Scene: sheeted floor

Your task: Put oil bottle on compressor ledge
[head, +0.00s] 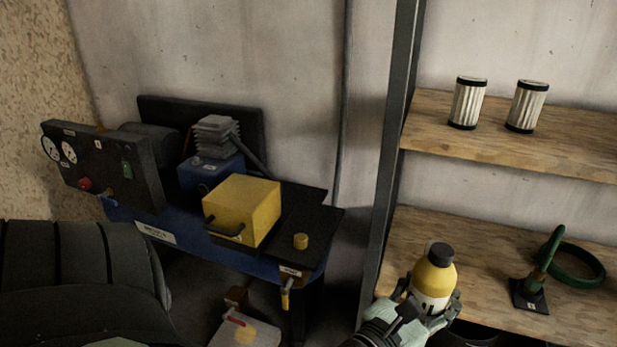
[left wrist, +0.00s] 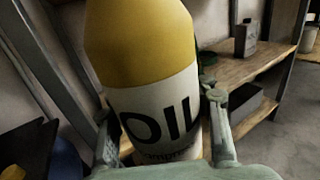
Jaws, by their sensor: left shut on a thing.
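The oil bottle (head: 434,275) is yellow with a black cap and a white label. It stands upright in my left gripper (head: 432,305) at the front edge of the lower wooden shelf, right of centre in the head view. In the left wrist view the oil bottle (left wrist: 145,75) fills the middle, its "OIL" label between the fingers of my left gripper (left wrist: 165,125), which is shut on it. The compressor (head: 240,212) stands left of the shelf, with a flat black ledge (head: 318,222) at its right end. A small yellow cap (head: 301,241) sits on that ledge. My right gripper is not in view.
A grey shelf post (head: 388,170) stands between the bottle and the compressor. Two white filters (head: 467,103) stand on the upper shelf. A black ribbed tyre-like object (head: 80,265) fills the lower left.

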